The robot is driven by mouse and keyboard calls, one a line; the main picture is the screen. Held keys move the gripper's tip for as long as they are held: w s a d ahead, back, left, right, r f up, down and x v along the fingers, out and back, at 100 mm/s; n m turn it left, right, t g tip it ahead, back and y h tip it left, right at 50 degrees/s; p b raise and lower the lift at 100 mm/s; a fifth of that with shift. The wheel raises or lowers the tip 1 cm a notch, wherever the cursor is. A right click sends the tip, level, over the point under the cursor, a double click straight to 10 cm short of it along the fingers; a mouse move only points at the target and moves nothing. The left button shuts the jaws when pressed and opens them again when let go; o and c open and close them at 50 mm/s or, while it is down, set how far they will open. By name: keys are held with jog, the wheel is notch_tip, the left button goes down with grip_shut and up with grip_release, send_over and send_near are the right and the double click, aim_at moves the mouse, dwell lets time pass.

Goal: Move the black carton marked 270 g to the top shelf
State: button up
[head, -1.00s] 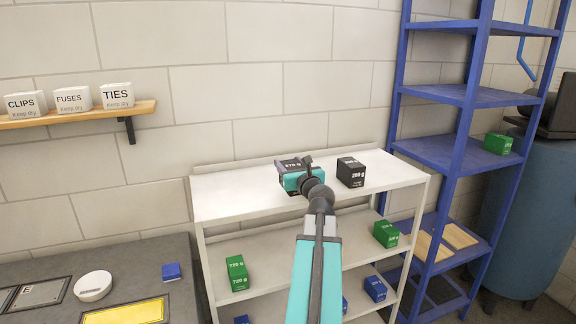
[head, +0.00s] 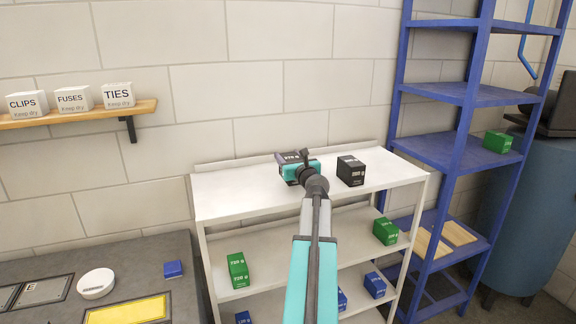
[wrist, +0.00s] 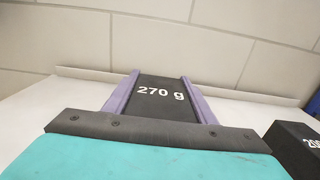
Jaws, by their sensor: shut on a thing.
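The black carton marked 270 g (wrist: 160,108) sits between the two purple fingers of my gripper (wrist: 160,84) in the wrist view, its marked face upright to read. My gripper is shut on it. In the head view the carton (head: 291,157) is at the white rack's top shelf (head: 235,192), left of centre, partly hidden behind my teal gripper body. I cannot tell whether its underside touches the shelf.
A second black carton (head: 351,171) stands on the top shelf to the right; its edge also shows in the wrist view (wrist: 296,146). Green cartons (head: 238,270) and blue ones stand on lower shelves. A wall is close behind. The top shelf's left part is clear.

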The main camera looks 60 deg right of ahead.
jog(key=shift+w+d+f, duration=0.1)
jog(key=shift+w+d, duration=0.2)
jog(key=shift+d, duration=0.1)
jog(key=shift+f+p, duration=0.5)
jog(key=shift+f, duration=1.2)
jog(key=shift+f, duration=0.15)
jog(key=o, duration=1.2)
jog(key=shift+b+v, duration=1.55)
jog(key=shift+v, duration=4.5)
jog(key=shift+a, duration=0.1)
jog(key=shift+s, duration=0.1)
